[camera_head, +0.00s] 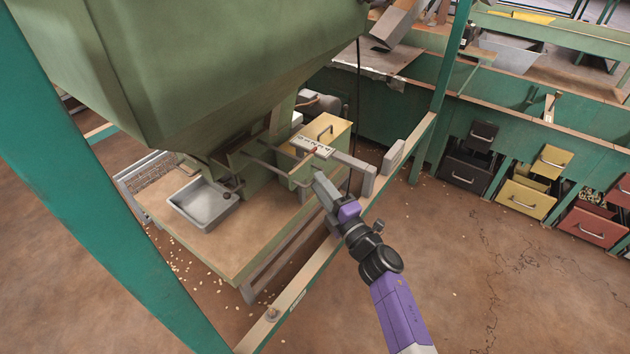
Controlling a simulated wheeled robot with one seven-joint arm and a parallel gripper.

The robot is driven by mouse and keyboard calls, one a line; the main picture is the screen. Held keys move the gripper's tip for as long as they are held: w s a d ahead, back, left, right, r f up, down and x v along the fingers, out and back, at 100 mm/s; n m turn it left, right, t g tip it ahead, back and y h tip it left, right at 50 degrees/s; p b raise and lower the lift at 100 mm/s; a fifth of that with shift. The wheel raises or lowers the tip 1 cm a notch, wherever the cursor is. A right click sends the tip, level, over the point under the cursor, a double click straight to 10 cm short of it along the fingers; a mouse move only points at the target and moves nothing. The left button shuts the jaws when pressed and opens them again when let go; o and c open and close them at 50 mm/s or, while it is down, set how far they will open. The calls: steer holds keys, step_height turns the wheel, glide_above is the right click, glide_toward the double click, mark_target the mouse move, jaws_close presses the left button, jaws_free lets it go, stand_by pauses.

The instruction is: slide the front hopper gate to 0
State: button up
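The big green hopper (215,70) fills the upper left, narrowing to an outlet above a wooden deck. Below the outlet is green gate metalwork with a thin grey rod (264,165) running toward the right. A pale scale plate (312,147) with small dark marks sits beside it; its figures are too small to read. My gripper (318,178) is at the right end of this metalwork, just below the scale plate. Its fingertips are small and partly hidden, so I cannot tell whether they touch the rod or its handle. The gate's exact setting cannot be read.
A grey metal tray (203,202) sits on the wooden deck (235,242) under the outlet. A yellow box (325,128) stands behind the scale. Green frame posts and a low rail (310,275) surround the hopper. Coloured drawers (525,198) line the right; the brown floor between is open.

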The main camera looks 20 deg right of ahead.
steer(key=shift+b+x, duration=0.3)
steer(key=shift+x, duration=1.15)
steer(key=shift+c, duration=0.4)
jaws_close()
steer(key=shift+a, duration=0.1)
